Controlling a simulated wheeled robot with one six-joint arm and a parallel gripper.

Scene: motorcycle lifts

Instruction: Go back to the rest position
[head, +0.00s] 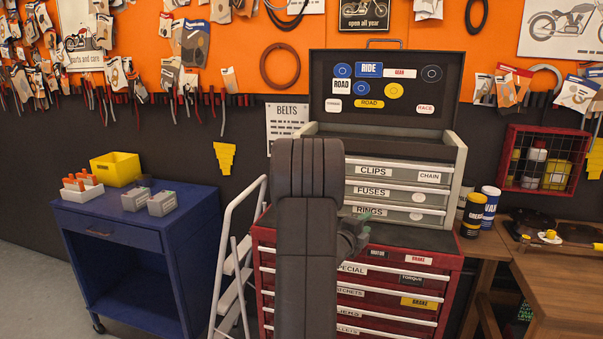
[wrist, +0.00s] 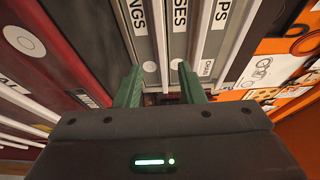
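My gripper (wrist: 161,68) shows two green fingers set apart with nothing held between them in the wrist view. Beyond them is the grey tool chest (wrist: 162,25), its CLIPS, FUSES and RINGS drawers turned sideways. In the head view my dark arm rises in front of the chest (head: 400,180), and a bit of the green gripper (head: 354,232) shows at its right side, near the RINGS drawer. The rest of the gripper is hidden behind the arm. The three grey drawers look shut, and the chest's lid is up.
A red drawer cabinet (head: 440,262) stands under the grey chest. A white stepladder (head: 236,262) leans at its left, beside a blue cart (head: 130,225) with a yellow bin (head: 115,168). A wooden bench (head: 550,270) and two cans stand at right. Floor shows at far left.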

